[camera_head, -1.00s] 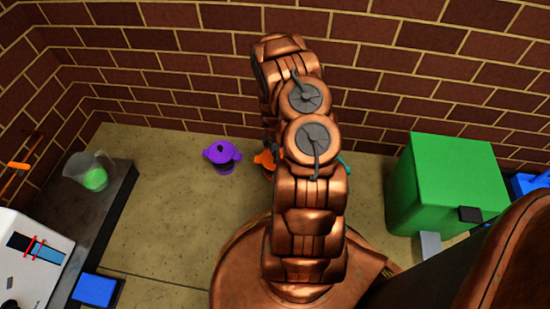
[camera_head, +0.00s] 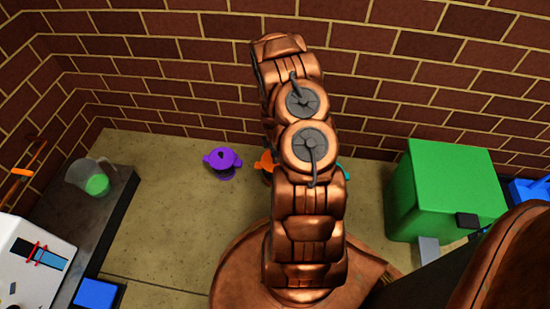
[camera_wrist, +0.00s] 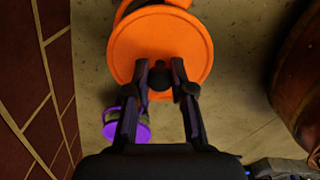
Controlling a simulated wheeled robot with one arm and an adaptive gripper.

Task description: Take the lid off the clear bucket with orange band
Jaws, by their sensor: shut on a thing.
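The orange lid (camera_wrist: 190,35) is a round disc with a dark knob at its middle, seen from above in the wrist view. My gripper (camera_wrist: 160,80) is shut on that knob, one dark finger on each side. An orange and dark curved part (camera_wrist: 150,5) shows past the lid's far edge; I cannot tell whether the lid is clear of the bucket. In the head view a bit of orange (camera_head: 266,162) shows just left of my arm, which hides the gripper and most of the bucket. The clear wall is not visible.
A purple-lidded bucket (camera_head: 222,160) stands close on the left; it also shows below the lid in the wrist view (camera_wrist: 140,131). A teal item (camera_head: 344,173) peeks out right of my arm. A green box (camera_head: 450,185) stands farther right. The brick wall (camera_wrist: 30,90) is close.

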